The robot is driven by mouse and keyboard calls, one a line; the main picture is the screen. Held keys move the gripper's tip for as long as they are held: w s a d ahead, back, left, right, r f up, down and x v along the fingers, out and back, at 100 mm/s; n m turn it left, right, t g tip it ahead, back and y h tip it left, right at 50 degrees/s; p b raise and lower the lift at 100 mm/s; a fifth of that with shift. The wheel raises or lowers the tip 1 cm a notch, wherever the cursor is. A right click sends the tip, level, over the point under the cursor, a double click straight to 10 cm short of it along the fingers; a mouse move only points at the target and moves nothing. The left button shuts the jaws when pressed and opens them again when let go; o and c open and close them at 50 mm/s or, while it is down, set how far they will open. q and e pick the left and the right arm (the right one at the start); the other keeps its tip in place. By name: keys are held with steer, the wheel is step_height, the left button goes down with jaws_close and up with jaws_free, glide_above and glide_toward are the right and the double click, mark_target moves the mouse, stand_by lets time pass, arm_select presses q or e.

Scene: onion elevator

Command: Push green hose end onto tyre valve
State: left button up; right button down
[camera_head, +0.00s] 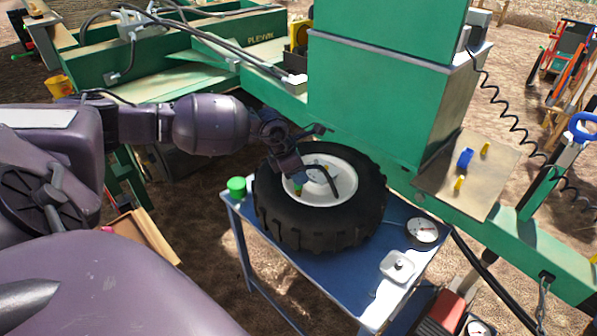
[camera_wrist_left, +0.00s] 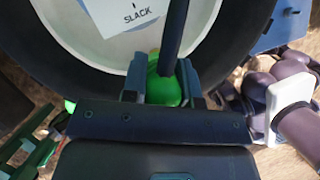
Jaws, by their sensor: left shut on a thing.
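The black tyre (camera_head: 345,228) lies flat with its white rim (camera_head: 325,200) facing up. My left gripper (camera_head: 297,178) reaches over the near left part of the rim. In the left wrist view the gripper (camera_wrist_left: 160,80) is shut on the green hose end (camera_wrist_left: 162,92), with one finger on each side of it. A dark hose (camera_wrist_left: 174,30) runs up from it. A bit of the green end (camera_head: 298,189) shows below the gripper in the head view. I cannot make out the valve, so I cannot tell whether the end touches it. My right gripper is not in view.
The tyre rests on a blue table (camera_head: 375,295). A green cap (camera_head: 236,186), a round gauge (camera_head: 422,231) and a white square object (camera_head: 397,266) stand around it. A tall green machine housing (camera_head: 375,95) rises just behind. A white "SLACK" label (camera_wrist_left: 122,14) lies over the rim.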

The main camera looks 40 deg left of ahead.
arm_select(q)
steer(key=shift+f, duration=0.2)
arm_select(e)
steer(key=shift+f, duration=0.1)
arm_select(q)
steer(key=o, duration=1.4)
steer(key=shift+o, duration=0.2)
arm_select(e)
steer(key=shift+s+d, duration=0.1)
arm_select(q)
steer(key=shift+r, duration=0.15)
steer(key=shift+r, duration=0.2)
steer(key=shift+r+p, duration=1.1)
steer(key=shift+r, duration=1.05)
steer(key=shift+r+p, duration=0.4)
steer(key=shift+r, duration=0.65)
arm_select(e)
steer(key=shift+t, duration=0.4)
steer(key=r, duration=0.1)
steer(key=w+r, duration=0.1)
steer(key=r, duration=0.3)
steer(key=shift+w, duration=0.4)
